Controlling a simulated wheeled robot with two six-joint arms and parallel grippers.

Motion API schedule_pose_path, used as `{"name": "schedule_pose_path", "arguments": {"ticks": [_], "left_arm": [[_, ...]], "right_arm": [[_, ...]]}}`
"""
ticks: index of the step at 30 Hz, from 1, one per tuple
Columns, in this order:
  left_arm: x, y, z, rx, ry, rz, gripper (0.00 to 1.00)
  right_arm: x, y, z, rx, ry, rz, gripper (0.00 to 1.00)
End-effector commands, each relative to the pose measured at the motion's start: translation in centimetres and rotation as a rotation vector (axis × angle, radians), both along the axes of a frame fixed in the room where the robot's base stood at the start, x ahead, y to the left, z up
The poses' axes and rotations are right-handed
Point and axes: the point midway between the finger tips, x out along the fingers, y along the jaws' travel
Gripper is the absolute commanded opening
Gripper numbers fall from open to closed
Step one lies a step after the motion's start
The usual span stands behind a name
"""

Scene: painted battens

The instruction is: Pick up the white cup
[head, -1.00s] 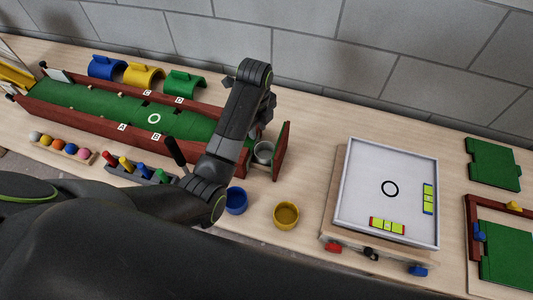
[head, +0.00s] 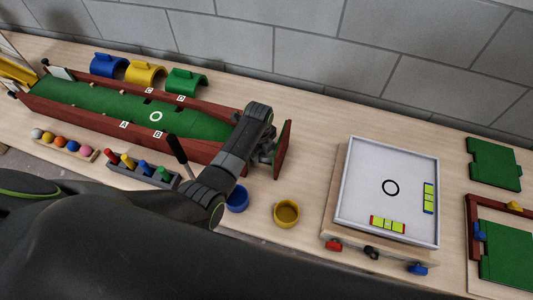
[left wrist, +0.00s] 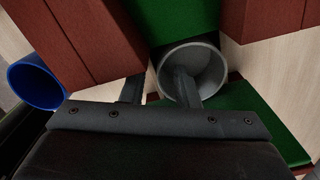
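The white cup (left wrist: 207,62), greyish in this light, shows in the left wrist view at the end of the green-floored trough, mouth towards the camera. In the head view my arm hides it. My left gripper (left wrist: 158,88) is open over the cup's near-left wall. One finger reaches into the cup's mouth and the other is outside it, beside the red-brown wall. I cannot tell whether either finger touches the cup. In the head view the left gripper (head: 264,151) is at the trough's right end. My right gripper is not in view.
Red-brown walls (head: 194,147) flank the trough, with an upright end board (head: 283,150) close to the gripper. A blue cup (head: 237,200) and a yellow cup (head: 286,222) stand in front. A white tray board (head: 370,165) lies to the right.

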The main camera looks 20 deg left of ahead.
Motion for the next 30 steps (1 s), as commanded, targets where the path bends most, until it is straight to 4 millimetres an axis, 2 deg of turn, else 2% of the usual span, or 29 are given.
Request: {"name": "schedule_pose_path", "arguments": {"ticks": [9, 15, 16, 30], "left_arm": [[0.04, 0.01, -0.46, 0.000, -0.001, 0.000, 0.28], [0.04, 0.02, -0.44, 0.000, -0.001, 0.001, 0.02], [0.04, 0.02, -0.45, 0.000, -0.001, 0.001, 0.00], [0.06, 0.01, -0.13, 0.000, -0.002, 0.000, 0.00]], "right_arm": [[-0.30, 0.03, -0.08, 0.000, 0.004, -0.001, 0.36], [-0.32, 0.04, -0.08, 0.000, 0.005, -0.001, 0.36], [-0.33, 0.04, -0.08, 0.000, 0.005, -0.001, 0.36], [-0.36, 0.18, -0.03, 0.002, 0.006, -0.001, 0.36]]}}
